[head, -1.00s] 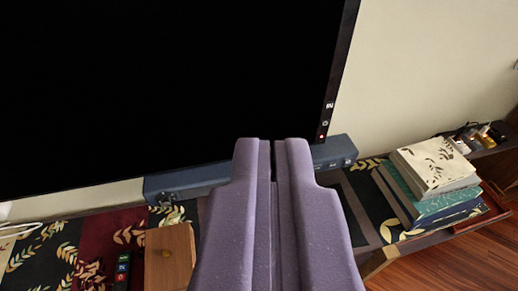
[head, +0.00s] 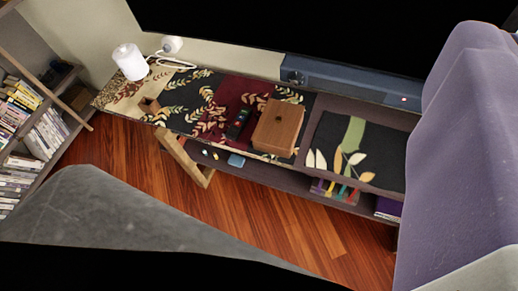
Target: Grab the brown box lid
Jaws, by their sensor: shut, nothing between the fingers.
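The brown wooden box (head: 274,140) stands on the patterned cloth of the low bench, near the middle of the head view. Its flat brown lid (head: 281,122) lies on top. I cannot make out the seam between lid and box clearly.
A dark remote (head: 238,123) lies just left of the box. A blue-grey soundbar (head: 345,80) and black TV (head: 300,25) stand behind it. A white lamp (head: 131,62) is at the bench's left end. A bookshelf (head: 40,135) stands left. Wooden floor (head: 240,215) lies in front.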

